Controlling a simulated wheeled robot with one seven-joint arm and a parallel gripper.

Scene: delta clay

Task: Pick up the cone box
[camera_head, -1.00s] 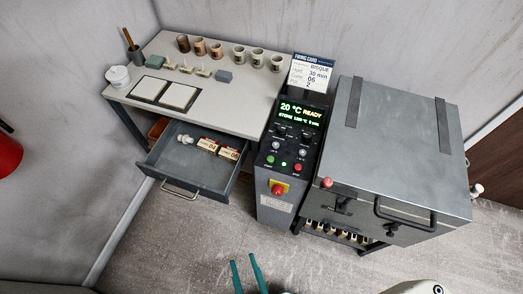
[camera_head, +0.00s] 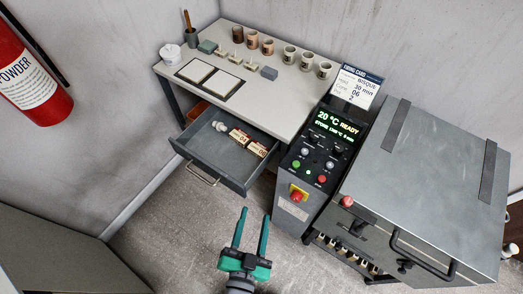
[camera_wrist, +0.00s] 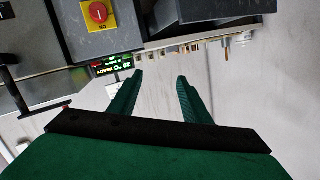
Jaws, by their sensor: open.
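Two small cone boxes lie in the open drawer (camera_head: 209,164) under the table. The left cone box (camera_head: 239,137) is white and red and seems to be marked 04. The right cone box (camera_head: 257,149) looks alike and seems to be marked 06. My gripper (camera_head: 254,213) is open and empty, in front of and below the drawer in the head view. Its two green fingers (camera_wrist: 158,82) also show in the wrist view with nothing between them. The boxes cannot be made out in the wrist view.
A small white item (camera_head: 219,126) lies in the drawer left of the boxes. The control cabinet (camera_head: 296,208) and grey kiln (camera_head: 425,180) stand to the right. A red extinguisher (camera_head: 35,85) is at left.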

